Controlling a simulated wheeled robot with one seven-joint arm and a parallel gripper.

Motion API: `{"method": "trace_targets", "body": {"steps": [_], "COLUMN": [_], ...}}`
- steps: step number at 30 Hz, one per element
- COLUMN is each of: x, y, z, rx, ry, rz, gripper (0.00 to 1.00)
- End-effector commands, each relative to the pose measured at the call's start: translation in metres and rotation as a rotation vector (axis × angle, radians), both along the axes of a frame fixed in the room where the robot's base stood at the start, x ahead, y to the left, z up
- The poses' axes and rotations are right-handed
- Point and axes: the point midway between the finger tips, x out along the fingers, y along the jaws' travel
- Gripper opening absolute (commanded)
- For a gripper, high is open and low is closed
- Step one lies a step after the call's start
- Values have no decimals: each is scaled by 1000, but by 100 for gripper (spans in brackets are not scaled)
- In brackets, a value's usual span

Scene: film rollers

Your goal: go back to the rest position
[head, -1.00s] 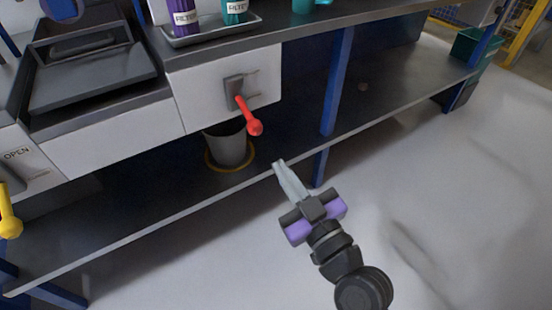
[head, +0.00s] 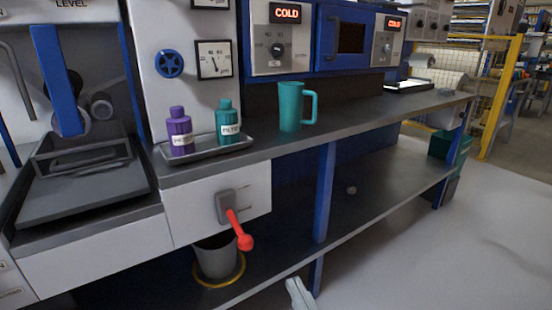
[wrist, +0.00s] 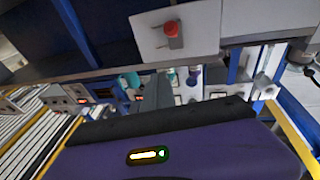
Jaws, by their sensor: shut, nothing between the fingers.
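My gripper (head: 298,292) shows at the bottom edge of the head view, only its pale fingers in sight, shut with nothing between them. It is in the open space in front of the bench, apart from the red-handled lever (head: 238,232) on the white panel. In the wrist view my own purple gripper body fills the lower part. The red lever (wrist: 171,30) also shows there, near the top. The rest of my arm is out of the head view.
A bench holds a tray (head: 207,150) with a purple bottle (head: 179,132) and a teal bottle (head: 228,122). A teal mug (head: 291,106) stands to their right. A grey bucket (head: 216,260) is on the lower shelf below the lever. The floor at right is clear.

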Motion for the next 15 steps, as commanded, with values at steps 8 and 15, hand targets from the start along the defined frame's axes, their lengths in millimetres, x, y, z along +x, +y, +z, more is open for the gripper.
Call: {"method": "trace_targets", "body": {"steps": [8,15], "x": [-61,-141], "y": [-60,-109], "z": [-33,-59], "rx": [63,67], "ry": [59,124], "rz": [-139,-247], "gripper": [0,0]}}
